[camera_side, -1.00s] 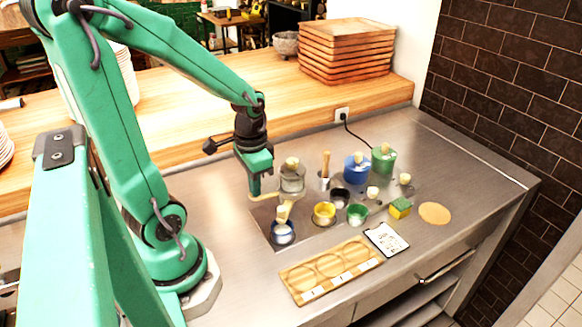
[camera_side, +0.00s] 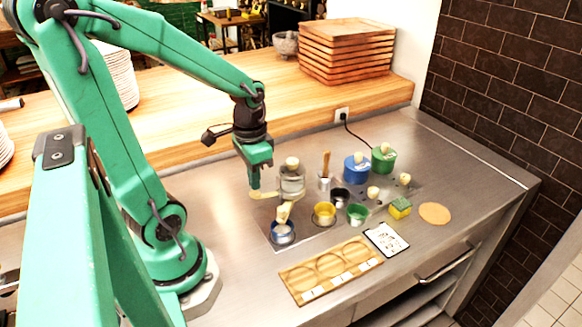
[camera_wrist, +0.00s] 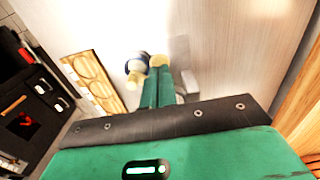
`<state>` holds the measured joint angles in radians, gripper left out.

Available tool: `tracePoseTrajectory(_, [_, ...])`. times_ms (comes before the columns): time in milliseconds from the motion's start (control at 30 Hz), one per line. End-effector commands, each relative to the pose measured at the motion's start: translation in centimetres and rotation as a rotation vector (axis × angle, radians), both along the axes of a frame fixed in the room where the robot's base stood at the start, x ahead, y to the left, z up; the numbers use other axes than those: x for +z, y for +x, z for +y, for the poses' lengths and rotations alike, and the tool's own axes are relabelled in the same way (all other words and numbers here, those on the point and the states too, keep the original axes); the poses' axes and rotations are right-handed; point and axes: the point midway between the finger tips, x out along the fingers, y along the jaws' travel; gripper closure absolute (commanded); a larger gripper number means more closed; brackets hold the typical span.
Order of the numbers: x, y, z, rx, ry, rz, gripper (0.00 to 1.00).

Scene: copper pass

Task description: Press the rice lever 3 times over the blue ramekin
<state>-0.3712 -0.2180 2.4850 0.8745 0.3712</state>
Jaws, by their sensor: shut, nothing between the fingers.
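The rice dispenser (camera_side: 292,181) is a clear jar with a pale knob on top, standing left of the middle of the steel counter. Its tan lever (camera_side: 265,195) sticks out to the left. The blue ramekin (camera_side: 283,238) stands below the dispenser's pale spout (camera_side: 284,213); its contents are too small to make out. My gripper (camera_side: 255,188) is shut and empty, its tips right at the lever's outer end; I cannot tell whether they touch. In the wrist view, my fingers (camera_wrist: 162,88) point at the pale lever end (camera_wrist: 158,61), with the blue ramekin (camera_wrist: 136,67) beside it.
Yellow (camera_side: 324,214), green (camera_side: 357,214) and dark (camera_side: 340,198) cups stand to the right. Blue (camera_side: 356,167) and green (camera_side: 384,160) canisters stand behind.

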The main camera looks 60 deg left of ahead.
Motion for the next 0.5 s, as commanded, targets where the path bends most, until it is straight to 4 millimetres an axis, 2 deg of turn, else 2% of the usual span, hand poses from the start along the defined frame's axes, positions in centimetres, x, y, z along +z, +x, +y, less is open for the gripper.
tracePoseTrajectory(267, [0.2,0.0,0.0,0.000,0.000,0.000,1.00])
tracePoseTrajectory(500, [1.6,0.1,0.0,0.000,0.001,-0.002,1.00])
